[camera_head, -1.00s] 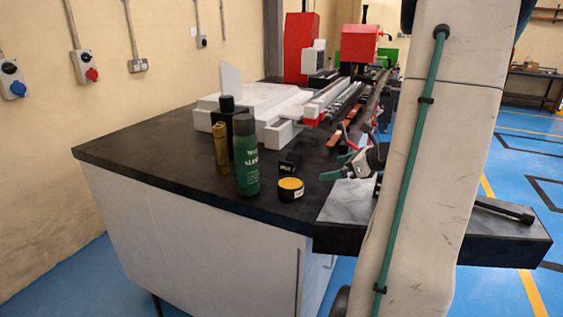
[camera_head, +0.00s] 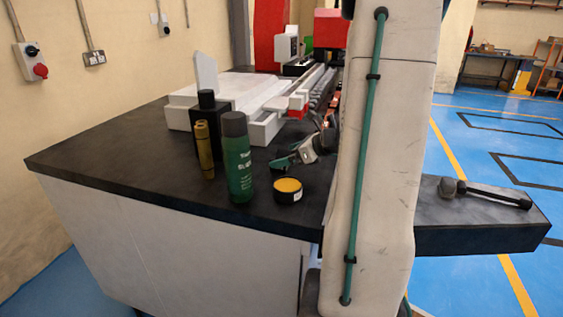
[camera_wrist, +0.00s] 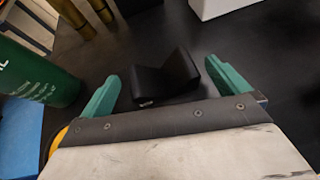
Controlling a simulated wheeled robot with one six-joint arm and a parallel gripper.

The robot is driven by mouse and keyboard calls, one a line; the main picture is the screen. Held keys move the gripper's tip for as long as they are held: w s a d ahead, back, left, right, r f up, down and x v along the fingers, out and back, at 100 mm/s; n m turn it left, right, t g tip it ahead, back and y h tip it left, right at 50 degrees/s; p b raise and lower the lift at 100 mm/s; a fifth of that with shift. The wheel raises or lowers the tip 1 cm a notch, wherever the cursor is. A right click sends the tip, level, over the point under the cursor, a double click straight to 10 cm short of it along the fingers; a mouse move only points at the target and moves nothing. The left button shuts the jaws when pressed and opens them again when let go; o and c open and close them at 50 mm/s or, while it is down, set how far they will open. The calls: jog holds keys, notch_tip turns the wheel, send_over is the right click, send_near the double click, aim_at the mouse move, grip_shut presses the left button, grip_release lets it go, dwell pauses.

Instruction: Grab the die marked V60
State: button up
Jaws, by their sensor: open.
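A black block with a V-shaped notch (camera_wrist: 165,80) lies on the dark bench top in the wrist view. A tiny pale mark shows on its lower left, too small to read, so I cannot tell if it says V60. My gripper (camera_wrist: 162,74) is open, with one green finger on each side of the block and the block apart from both. In the head view my gripper (camera_head: 284,163) is low over the bench, right of the green bottle (camera_head: 238,160). The block cannot be made out there.
The green bottle and brass cylinders (camera_head: 204,150) stand left of my gripper. A round tin with a yellow top (camera_head: 288,190) sits close in front of it. A white machine bed (camera_head: 240,95) lies behind. A hammer-like tool (camera_head: 490,193) lies at the right.

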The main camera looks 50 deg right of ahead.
jog(key=x, duration=0.2)
jog(key=shift+w+f, duration=0.1)
jog(key=shift+w, duration=0.2)
jog(key=c, duration=1.6)
